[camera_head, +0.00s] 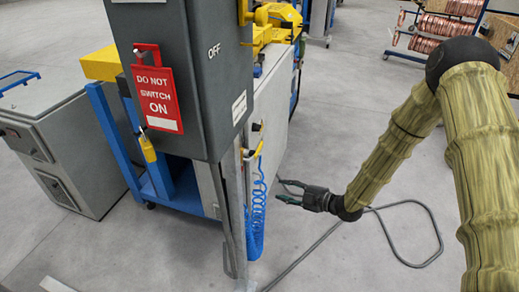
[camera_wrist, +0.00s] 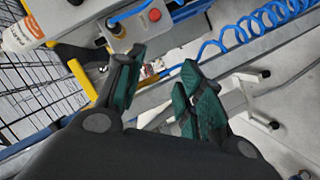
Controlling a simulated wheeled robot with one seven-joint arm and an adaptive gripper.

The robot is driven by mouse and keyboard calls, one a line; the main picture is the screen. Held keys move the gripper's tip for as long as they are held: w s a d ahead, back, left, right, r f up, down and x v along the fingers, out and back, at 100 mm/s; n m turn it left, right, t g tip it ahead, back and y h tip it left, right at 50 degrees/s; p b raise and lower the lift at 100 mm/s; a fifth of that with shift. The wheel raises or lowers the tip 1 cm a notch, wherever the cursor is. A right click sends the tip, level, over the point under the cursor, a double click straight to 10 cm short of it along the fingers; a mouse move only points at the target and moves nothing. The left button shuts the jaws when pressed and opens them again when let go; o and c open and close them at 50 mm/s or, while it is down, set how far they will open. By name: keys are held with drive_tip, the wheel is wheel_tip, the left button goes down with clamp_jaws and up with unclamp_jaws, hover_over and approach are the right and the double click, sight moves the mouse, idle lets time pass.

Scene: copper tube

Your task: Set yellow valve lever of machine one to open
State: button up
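In the head view a small yellow lever-like part (camera_head: 258,149) is on the side of the grey machine, just above the blue coiled hose (camera_head: 257,205). I cannot tell its exact setting. My gripper (camera_head: 280,190) is open and empty, to the right of the hose and apart from it, pointing left toward the machine. In the wrist view its two green-padded fingers (camera_wrist: 160,72) are spread with nothing held between them. A yellow bar (camera_wrist: 83,78) shows there left of the fingers; I cannot tell whether it is the valve lever.
A grey cabinet (camera_head: 205,75) with a red "Do not switch on" sign (camera_head: 158,98) stands at the machine's corner. A red button (camera_wrist: 154,15) shows above my fingers in the wrist view. A grey cable (camera_head: 412,203) lies on the floor at right. Copper coils (camera_head: 425,43) stand far back.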

sight(260, 148)
drive_tip(key=w+r+n+g+y, duration=0.3)
drive_tip(key=w+r+n+y, duration=0.2)
drive_tip(key=r+n, duration=0.65)
drive_tip(key=shift+m, duration=0.25)
drive_tip(key=p+x, duration=0.2)
drive_tip(key=x, duration=0.3)
drive_tip(key=p+x, duration=0.2)
drive_tip(key=x, duration=0.3)
drive_tip(key=shift+w, duration=0.3)
clamp_jaws()
